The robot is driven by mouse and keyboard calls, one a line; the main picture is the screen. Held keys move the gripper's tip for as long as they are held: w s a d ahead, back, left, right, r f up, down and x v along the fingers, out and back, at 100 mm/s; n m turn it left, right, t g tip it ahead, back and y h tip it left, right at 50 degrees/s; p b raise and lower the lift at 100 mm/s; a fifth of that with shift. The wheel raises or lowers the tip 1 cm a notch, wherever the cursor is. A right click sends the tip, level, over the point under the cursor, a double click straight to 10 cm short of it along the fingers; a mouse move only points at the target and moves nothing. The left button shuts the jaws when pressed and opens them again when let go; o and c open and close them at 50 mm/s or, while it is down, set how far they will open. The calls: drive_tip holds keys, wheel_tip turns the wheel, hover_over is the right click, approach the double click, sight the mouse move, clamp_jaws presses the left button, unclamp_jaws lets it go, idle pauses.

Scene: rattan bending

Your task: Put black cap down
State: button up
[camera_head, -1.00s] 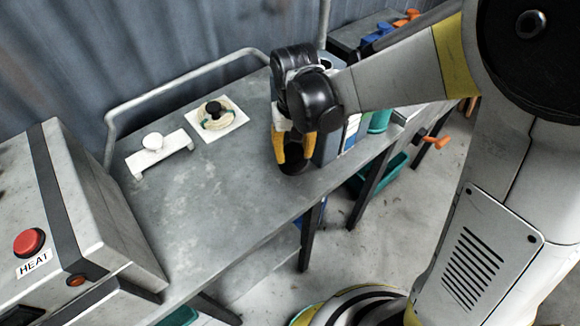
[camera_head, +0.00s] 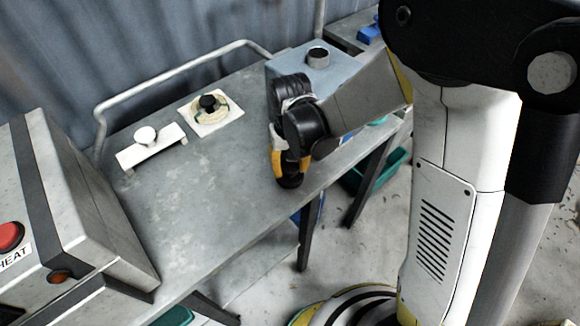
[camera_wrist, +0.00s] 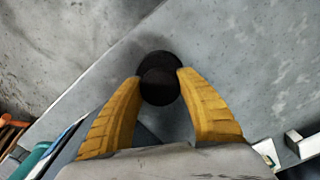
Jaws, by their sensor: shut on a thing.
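The black cap (camera_wrist: 160,78) is round and dark with a raised knob, seen between the yellow fingertips in the wrist view. In the head view the black cap (camera_head: 290,181) shows at the lower end of the fingers, close to the front right edge of the grey metal table (camera_head: 210,215). My gripper (camera_head: 289,168) points down and is shut on the cap. In the wrist view a dark shadow lies on the tabletop around it. I cannot tell whether the cap touches the table.
A blue-grey box with a round open neck (camera_head: 318,57) stands behind my gripper. A white stand with a round knob (camera_head: 147,137) and a white plate with a coil and black knob (camera_head: 209,106) are at the back left. A HEAT box (camera_head: 70,200) stands left. The table's middle is clear.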

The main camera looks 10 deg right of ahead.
sight(290, 166)
drive_tip(key=o, duration=1.1)
drive_tip(key=shift+o, duration=0.2)
wheel_tip(290, 166, up, 12)
drive_tip(key=p, duration=0.5)
drive_tip(key=s+d+r+m+t, duration=0.1)
drive_tip(key=s+d+r+t, duration=0.6)
drive_tip(key=s+d+r, duration=0.3)
drive_tip(key=d+r, duration=0.1)
drive_tip(key=d, duration=0.2)
drive_tip(key=shift+s+d+m, duration=0.2)
drive_tip(key=shift+s+m, duration=0.1)
drive_tip(key=shift+b, duration=0.4)
